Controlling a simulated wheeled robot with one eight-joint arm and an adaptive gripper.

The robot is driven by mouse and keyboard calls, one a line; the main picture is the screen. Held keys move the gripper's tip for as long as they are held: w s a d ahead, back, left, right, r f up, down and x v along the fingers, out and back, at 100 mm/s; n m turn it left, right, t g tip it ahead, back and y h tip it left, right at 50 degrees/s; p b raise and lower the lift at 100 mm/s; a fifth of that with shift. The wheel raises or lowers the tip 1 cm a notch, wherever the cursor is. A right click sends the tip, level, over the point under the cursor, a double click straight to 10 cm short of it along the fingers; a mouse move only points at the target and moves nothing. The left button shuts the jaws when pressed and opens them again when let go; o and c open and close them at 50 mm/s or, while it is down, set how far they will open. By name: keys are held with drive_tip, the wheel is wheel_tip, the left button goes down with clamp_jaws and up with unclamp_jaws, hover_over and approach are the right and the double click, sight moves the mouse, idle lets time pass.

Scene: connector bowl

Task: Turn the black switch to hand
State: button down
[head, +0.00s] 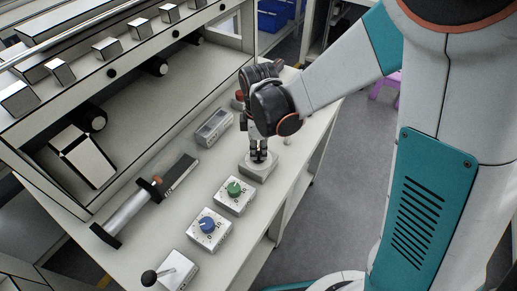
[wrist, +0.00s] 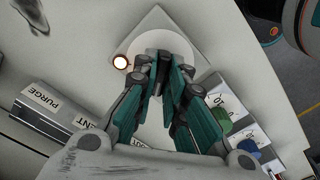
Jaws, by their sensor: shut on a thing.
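The switch box (head: 261,172) is a pale square housing on the bench, below my gripper (head: 258,154) in the head view. My gripper points down and is shut on the black switch, which is mostly hidden between the fingertips. In the wrist view my gripper (wrist: 158,76) reaches over a round white dial plate (wrist: 140,48) on the square grey housing (wrist: 180,25). The fingers hide the switch there, so I cannot tell which way it points or read the position marks.
A green knob box (head: 234,195) and a blue knob box (head: 209,229) stand nearby. A lever box (head: 178,271) is farther down. A PURGE-labelled box (wrist: 42,108) lies left in the wrist view, and a round lamp (wrist: 120,62) glows beside the dial plate.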

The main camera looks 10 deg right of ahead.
sight(259, 151)
drive_tip(key=shift+n, duration=1.2)
drive_tip(key=c, duration=1.6)
unclamp_jaws()
drive_tip(key=shift+c, duration=0.2)
drive_tip(key=shift+r, duration=3.75)
